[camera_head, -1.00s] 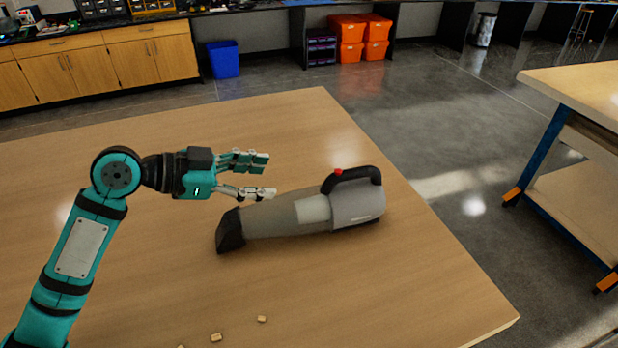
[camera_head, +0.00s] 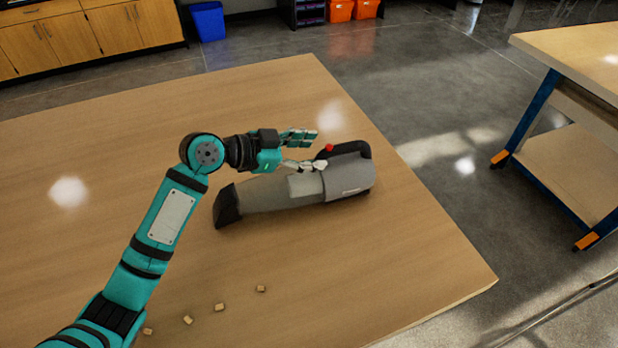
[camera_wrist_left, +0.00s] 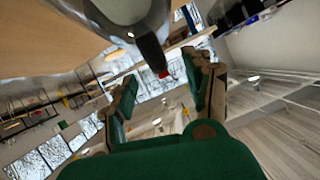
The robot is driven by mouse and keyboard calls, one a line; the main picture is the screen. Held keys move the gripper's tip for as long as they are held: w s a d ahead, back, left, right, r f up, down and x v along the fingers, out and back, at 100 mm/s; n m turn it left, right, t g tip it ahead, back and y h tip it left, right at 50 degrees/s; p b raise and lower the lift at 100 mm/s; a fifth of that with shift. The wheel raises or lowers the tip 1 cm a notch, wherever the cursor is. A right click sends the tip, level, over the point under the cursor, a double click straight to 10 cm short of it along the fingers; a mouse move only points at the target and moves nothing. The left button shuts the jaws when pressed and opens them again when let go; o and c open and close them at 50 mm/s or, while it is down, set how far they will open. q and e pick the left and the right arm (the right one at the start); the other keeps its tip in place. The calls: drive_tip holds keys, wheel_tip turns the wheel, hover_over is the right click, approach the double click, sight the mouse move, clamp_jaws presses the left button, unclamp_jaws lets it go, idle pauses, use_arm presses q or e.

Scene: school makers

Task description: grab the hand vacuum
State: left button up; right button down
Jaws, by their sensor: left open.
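The hand vacuum (camera_head: 270,193) lies on the wooden table (camera_head: 120,220). It has a grey body, a dark nozzle at its left end and a black handle with a red button at its right end. My left gripper (camera_head: 308,152) is open at the vacuum's far side, its fingers pointing right toward the handle. One finger overlaps the body near the handle; I cannot tell if they touch. In the left wrist view, the black handle (camera_wrist_left: 151,52) with the red button reaches toward the space between my open fingers (camera_wrist_left: 162,90). My right gripper is not in view.
Several small wooden blocks (camera_head: 220,307) lie near the table's front. The table's right edge is close to the vacuum. A second table (camera_head: 575,65) with blue legs stands at the right. A blue bin (camera_head: 208,21) and orange boxes (camera_head: 340,10) are on the far floor.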

sight(322, 153)
use_arm(q)
drive_tip(key=p+x, duration=0.2)
drive_tip(key=x, duration=0.2)
drive_tip(key=shift+s, duration=0.15)
drive_tip(key=shift+w+d+f, duration=0.2)
drive_tip(key=shift+d+f, duration=0.05)
drive_tip(key=shift+d, duration=0.1)
drive_tip(key=shift+a, duration=0.1)
drive_tip(key=c, duration=0.5)
clamp_jaws()
drive_tip(key=shift+w+r, duration=0.1)
drive_tip(key=shift+r, duration=0.1)
